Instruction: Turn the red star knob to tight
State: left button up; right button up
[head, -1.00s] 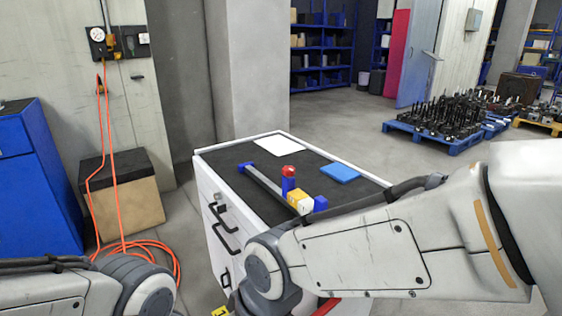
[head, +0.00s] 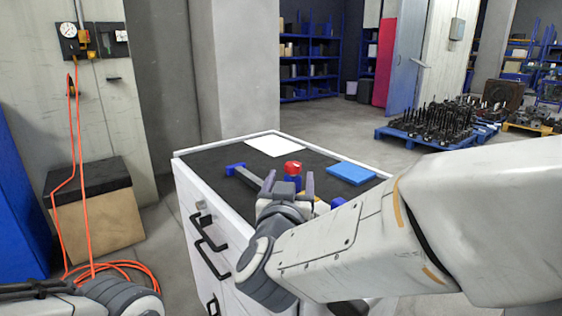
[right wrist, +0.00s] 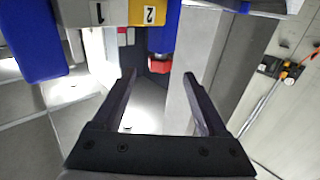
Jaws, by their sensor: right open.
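The red star knob (head: 293,168) sits on top of a blue post (head: 293,182) of the screw jack on the cart, near the jack's grey bar (head: 246,175). My right gripper (head: 289,178) is open and empty, with its fingers to either side of the knob in the head view. In the right wrist view, the red knob (right wrist: 159,66) appears between the open fingertips, just past them; I see no contact. A yellow block marked 2 (right wrist: 148,12) is beside it. The knob's underside is partly hidden in the head view. My left gripper is out of view.
The cart's dark top (head: 212,156) also holds a white sheet (head: 273,146) and a blue pad (head: 351,172). A blue end block (head: 236,168) is on the bar. An orange hose (head: 75,180) hangs at left.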

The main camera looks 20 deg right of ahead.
aim_at(292, 169)
jog(key=p+x, duration=0.4)
jog(key=shift+w+d+r+p, duration=0.1)
jog(key=shift+w+r+p, duration=0.1)
jog(key=shift+p, duration=0.15)
jog(key=x, duration=0.3)
jog(key=shift+w+d+f+b, duration=0.2)
jog(key=shift+w+f+b, duration=0.05)
jog(key=shift+w+b, duration=0.05)
jog(key=shift+w+d, duration=0.2)
jog(key=shift+w, duration=0.25)
grip_shut()
